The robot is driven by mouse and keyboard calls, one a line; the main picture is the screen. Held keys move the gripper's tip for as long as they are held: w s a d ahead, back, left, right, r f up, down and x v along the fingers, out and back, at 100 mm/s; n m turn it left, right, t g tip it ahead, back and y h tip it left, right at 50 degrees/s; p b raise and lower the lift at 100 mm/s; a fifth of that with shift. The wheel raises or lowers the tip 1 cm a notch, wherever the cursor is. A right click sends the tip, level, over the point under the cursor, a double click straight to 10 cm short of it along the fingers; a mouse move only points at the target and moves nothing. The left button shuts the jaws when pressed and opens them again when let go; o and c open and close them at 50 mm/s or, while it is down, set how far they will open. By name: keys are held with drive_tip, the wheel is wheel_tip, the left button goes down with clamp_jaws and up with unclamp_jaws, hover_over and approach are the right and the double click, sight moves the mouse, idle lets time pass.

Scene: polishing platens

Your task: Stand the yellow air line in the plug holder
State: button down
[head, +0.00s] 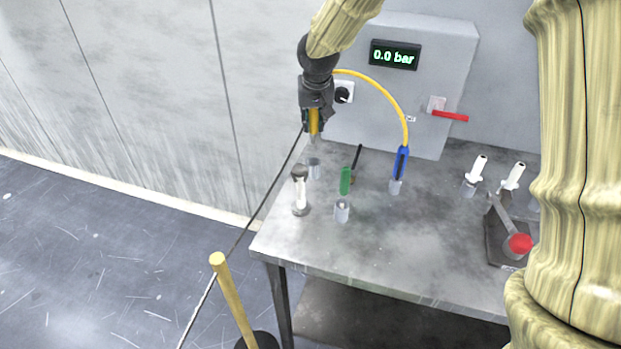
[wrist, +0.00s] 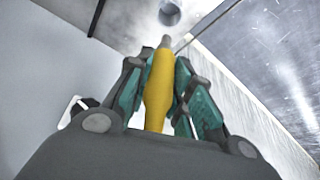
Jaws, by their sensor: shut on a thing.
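The yellow air line's plug end (head: 314,121) is between the fingers of my gripper (head: 312,128), which is shut on it. It points downward above the table's back left. In the wrist view the yellow body (wrist: 158,92) lies between the two teal-padded fingers, with a grey tip beyond them. A short grey cylindrical holder (head: 315,169) stands just below the tip, apart from it. A round grey holder top also shows in the wrist view (wrist: 170,13), slightly right of the tip. I cannot tell if the plug is exactly above it.
A green piece (head: 345,181), a white-bodied item (head: 300,193) and a grey cylinder (head: 342,210) are close by. The metal table (head: 400,245) is clear at front centre. A post (head: 232,295) stands front left.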

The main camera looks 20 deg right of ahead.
sight(315, 132)
drive_tip(key=shift+b+x, duration=0.3)
drive_tip(key=shift+x, duration=0.65)
drive_tip(key=shift+s+d, duration=0.1)
drive_tip(key=shift+s, duration=0.05)
drive_tip(key=shift+s+f+p, duration=0.4)
drive_tip(key=shift+s+f, duration=0.35)
drive_tip(key=shift+s, duration=0.1)
drive_tip(key=x, duration=0.4)
drive_tip(key=shift+w+a+f, duration=0.15)
drive_tip(key=shift+a+f, duration=0.1)
drive_tip(key=shift+a, duration=0.1)
drive_tip(key=shift+s+d+f, duration=0.1)
drive_tip(key=shift+s, duration=0.3)
wheel_tip(315, 132, down, 3)
drive_tip(key=shift+w+f+p, duration=0.15)
drive_tip(key=shift+w+p, duration=0.05)
drive_tip(key=shift+p, duration=0.3)
drive_tip(key=shift+s, duration=0.25)
drive_tip(key=c, duration=1.7)
unclamp_jaws()
drive_tip(key=shift+w, duration=0.1)
drive_tip(key=o, duration=0.4)
drive_tip(key=shift+o, duration=0.2)
